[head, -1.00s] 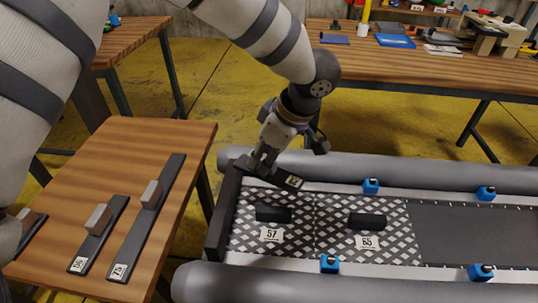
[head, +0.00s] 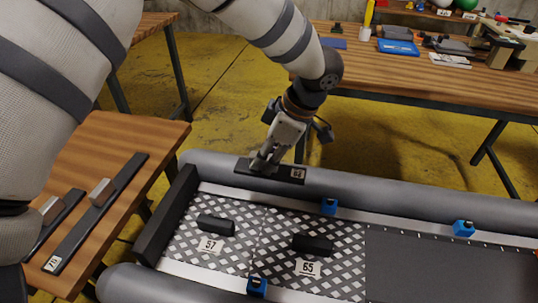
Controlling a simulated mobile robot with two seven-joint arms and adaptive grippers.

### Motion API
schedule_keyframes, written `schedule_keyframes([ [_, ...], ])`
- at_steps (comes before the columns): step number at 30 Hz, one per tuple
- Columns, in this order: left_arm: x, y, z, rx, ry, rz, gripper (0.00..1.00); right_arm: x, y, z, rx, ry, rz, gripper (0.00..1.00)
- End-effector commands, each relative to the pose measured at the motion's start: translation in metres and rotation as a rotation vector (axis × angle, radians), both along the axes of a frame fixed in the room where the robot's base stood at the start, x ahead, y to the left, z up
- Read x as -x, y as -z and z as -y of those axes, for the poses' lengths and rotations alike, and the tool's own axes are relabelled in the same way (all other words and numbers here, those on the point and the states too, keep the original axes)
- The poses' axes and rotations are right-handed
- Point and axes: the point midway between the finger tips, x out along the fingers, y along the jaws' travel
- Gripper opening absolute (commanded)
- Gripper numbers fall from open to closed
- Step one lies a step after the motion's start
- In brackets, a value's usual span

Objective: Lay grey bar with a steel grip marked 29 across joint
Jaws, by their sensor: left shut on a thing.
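A dark grey bar (head: 243,168) with a small white label is held level by my left gripper (head: 264,163), whose fingers are shut on its middle. The label's number is too small to read surely, and the fingers hide the grip. The bar appears in front of the boat's far grey tube (head: 400,193); its height above it is hard to judge. The joint (head: 261,240) is a thin line between two checkered floor plates, marked 57 (head: 185,240) and 65 (head: 335,275). Each plate has a black block on it. My right gripper is not in view.
A wooden table (head: 110,140) at left holds a long bar marked 75 or similar (head: 95,222) and a shorter bar (head: 60,215), both with grey grips. Blue clamps (head: 329,206) line the boat floor. A workbench (head: 440,75) with tools stands behind.

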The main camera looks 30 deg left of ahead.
Motion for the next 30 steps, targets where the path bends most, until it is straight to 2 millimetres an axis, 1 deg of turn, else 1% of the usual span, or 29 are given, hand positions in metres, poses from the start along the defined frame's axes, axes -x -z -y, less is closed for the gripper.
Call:
schedule_keyframes([
  [9, 0.001, 0.037, 0.0, -0.002, 0.001, -0.009, 0.0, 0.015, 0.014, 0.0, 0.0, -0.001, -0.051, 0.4],
  [12, 0.001, 0.045, 0.0, -0.001, 0.002, -0.007, 0.0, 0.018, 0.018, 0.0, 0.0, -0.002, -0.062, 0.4],
  [17, 0.0, 0.049, 0.0, -0.001, 0.0, -0.003, 0.0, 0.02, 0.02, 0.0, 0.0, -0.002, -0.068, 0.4],
  [30, 0.0, 0.049, 0.0, 0.0, 0.0, 0.001, 0.0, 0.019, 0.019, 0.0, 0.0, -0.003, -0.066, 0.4],
])
